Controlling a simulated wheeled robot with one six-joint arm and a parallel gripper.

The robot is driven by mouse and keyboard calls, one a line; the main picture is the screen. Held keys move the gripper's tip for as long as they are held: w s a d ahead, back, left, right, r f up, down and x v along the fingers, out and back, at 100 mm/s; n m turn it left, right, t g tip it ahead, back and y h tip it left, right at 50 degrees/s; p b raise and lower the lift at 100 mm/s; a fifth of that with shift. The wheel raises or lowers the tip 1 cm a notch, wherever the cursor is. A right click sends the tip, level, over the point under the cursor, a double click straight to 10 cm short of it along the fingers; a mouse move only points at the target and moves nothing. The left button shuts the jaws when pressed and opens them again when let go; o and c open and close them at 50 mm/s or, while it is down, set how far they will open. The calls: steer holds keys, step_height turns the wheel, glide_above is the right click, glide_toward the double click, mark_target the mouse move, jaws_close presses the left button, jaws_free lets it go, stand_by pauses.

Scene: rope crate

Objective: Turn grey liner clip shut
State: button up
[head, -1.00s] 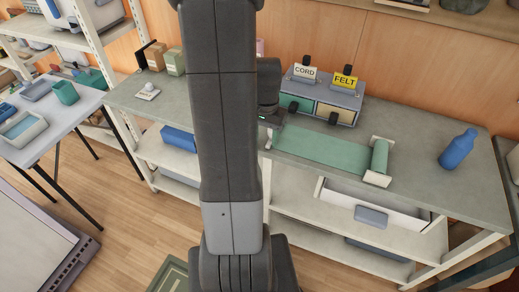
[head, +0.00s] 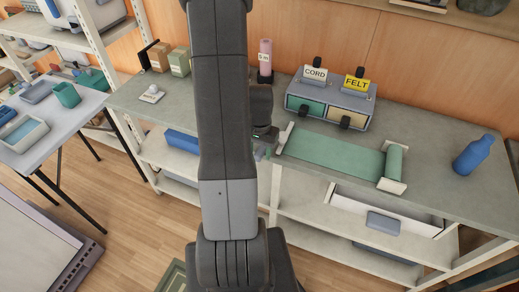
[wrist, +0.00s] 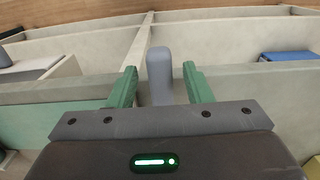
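In the wrist view, a rounded grey-blue piece (wrist: 160,75) stands up between the two green fingertips; it looks like the liner clip. My gripper (wrist: 160,88) is open, one finger on each side of the piece, with a visible gap on both sides. In the head view, my gripper (head: 262,152) is by the front edge of the bench, left of the green mat (head: 332,153). My arm hides part of it there, and I cannot make out the clip in that view.
The grey bench (head: 455,190) carries a box with CORD and FELT labels (head: 328,105), a blue bottle (head: 473,155) and a pink roll (head: 265,58). A side table (head: 60,131) is at left.

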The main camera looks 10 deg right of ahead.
jaws_close()
steer(key=shift+d, duration=0.1)
steer(key=shift+w+d+n+b, duration=0.15)
steer(key=shift+d+n+b, duration=0.8)
steer(key=shift+n, duration=1.8)
steer(key=shift+w+d+n+b, duration=0.15)
steer(key=shift+d+n+b, duration=0.75)
steer(key=shift+n, duration=1.8)
steer(key=shift+w+d+n+b, duration=0.15)
steer(key=shift+d+n+b, duration=0.8)
steer(key=shift+n, duration=1.8)
steer(key=shift+o, duration=0.3)
jaws_free()
steer(key=shift+r, duration=0.1)
